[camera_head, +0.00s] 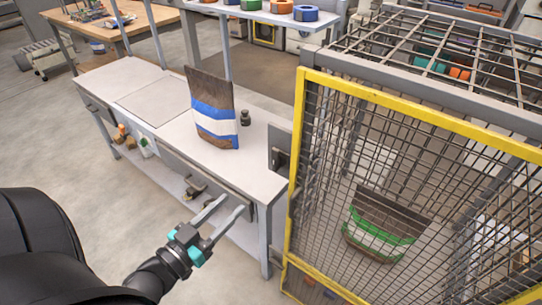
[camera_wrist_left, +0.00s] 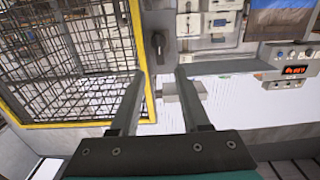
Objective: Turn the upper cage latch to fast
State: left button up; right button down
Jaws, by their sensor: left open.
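The cage (camera_head: 352,84) has a yellow-framed mesh door and stands at the right in the head view. A dark latch handle (camera_head: 279,158) sits on a grey plate beside the door's left edge, near the bench end. In the left wrist view, a dark latch handle (camera_wrist_left: 157,46) shows on a grey plate beside the yellow frame, beyond my fingertips. I cannot tell its exact setting. My left gripper (camera_head: 231,205) is open and empty, in front of the bench, lower and left of the latch. Its fingers also show apart in the left wrist view (camera_wrist_left: 160,73). My right gripper is out of view.
A bench (camera_head: 172,128) stands left of the cage, with a brown bag with blue and white bands (camera_head: 212,110) and a small dark weight (camera_head: 245,118) on it. A green-banded bag (camera_head: 385,225) is behind the mesh. The floor in front of the bench is clear.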

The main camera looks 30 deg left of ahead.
aim_at(274, 162)
pick_arm(q)
jog(key=w, duration=0.5)
jog(key=w+d, duration=0.1)
jog(key=w, duration=0.9)
jog(key=shift+w+d+r, duration=0.15)
jog(key=shift+r, duration=0.15)
grip_shut()
